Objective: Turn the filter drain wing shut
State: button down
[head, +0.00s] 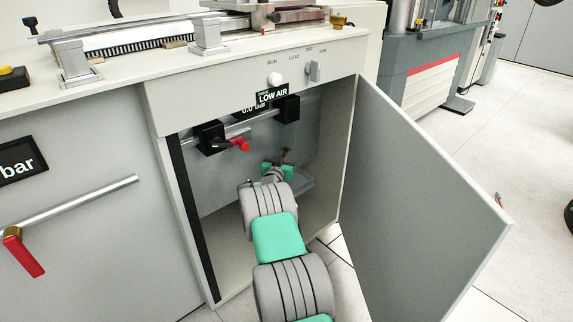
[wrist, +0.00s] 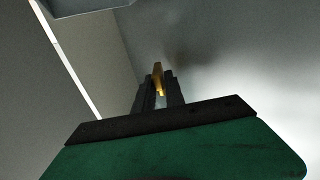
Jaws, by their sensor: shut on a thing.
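The drain wing, a small brass-coloured piece, shows in the wrist view (wrist: 158,72) between the two dark fingers of my gripper (wrist: 160,88). The fingers are shut on it, and its upper end sticks out past them. In the head view my gripper (head: 284,161) is deep inside the open cabinet, below the right black block (head: 287,109) on the pipe. The wing is tiny and dim there, and my wrist and fingers cover most of that spot. I cannot tell the wing's angle clearly.
A red-handled valve (head: 239,145) sits on the pipe left of my gripper. The cabinet door (head: 420,200) stands open to the right of my arm. A LOW AIR display (head: 272,95) hangs at the cabinet's top edge. Another red lever (head: 23,252) is outside at left.

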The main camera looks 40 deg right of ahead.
jog(key=shift+w+a+f+m+g+h+b, duration=0.15)
jog(key=shift+m+g+h+b, duration=0.2)
jog(key=shift+g, duration=0.2)
jog(key=shift+w+f+m+g+h+b, duration=0.15)
jog(key=shift+m+g+h+b, duration=0.15)
jog(key=shift+m+g, duration=0.2)
jog(key=shift+r+m+g+h, duration=0.2)
jog(key=shift+m+g+h, duration=0.5)
jog(key=shift+g, duration=0.65)
jog(key=shift+m+g, duration=0.3)
jog(key=shift+m, duration=0.05)
jog(key=c, duration=1.5)
grip_release()
jog(key=shift+s, duration=0.1)
jog(key=shift+r, duration=0.1)
jog(key=p+v, duration=0.2)
jog(key=v, duration=0.5)
jog(key=shift+s+a+p, duration=0.15)
jog(key=shift+a+p, duration=0.1)
jog(key=shift+p, duration=0.15)
jog(key=shift+c, duration=0.3)
